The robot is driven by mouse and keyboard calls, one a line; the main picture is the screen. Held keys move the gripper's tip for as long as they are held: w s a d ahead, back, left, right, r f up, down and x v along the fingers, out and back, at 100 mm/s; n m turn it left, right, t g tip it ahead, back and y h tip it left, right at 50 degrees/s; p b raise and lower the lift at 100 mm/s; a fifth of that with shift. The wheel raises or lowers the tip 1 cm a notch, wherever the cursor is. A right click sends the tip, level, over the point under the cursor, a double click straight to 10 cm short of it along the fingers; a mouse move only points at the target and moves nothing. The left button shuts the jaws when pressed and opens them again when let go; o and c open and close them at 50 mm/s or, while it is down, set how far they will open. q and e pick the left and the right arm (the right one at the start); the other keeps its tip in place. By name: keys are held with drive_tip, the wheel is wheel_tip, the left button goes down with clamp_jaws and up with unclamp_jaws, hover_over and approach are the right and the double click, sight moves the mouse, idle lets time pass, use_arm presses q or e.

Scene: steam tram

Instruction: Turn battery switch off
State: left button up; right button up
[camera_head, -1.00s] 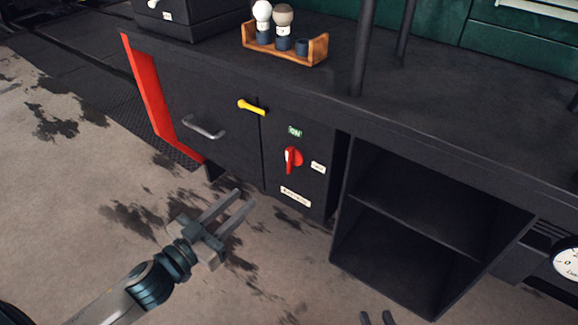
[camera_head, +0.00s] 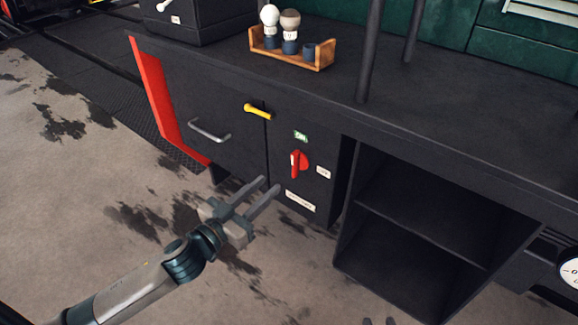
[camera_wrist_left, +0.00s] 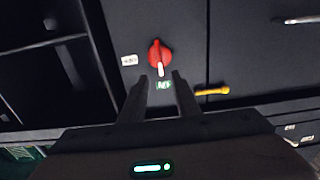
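The battery switch is a red rotary knob (camera_head: 299,164) on the dark front panel of the bench, with its handle upright. A green ON label (camera_head: 301,136) sits above it and a white label (camera_head: 323,172) to its right. In the left wrist view the knob (camera_wrist_left: 159,55) appears upside down, its pale pointer towards the green label (camera_wrist_left: 163,85). My left gripper (camera_head: 269,186) is open and empty, in front of and below the knob, apart from it. Its fingers also show in the left wrist view (camera_wrist_left: 160,80). Of my right gripper only small dark tips (camera_head: 379,321) show at the bottom edge.
A yellow handle (camera_head: 257,111) and a grey drawer pull (camera_head: 210,130) are left of the knob. Open shelves (camera_head: 430,215) stand to the right. A wooden rack (camera_head: 291,57) with several small items is on the bench top. The floor in front is clear.

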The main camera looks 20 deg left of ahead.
sight(292, 164)
use_arm(q)
drive_tip(key=shift+x, duration=5.15)
clamp_jaws()
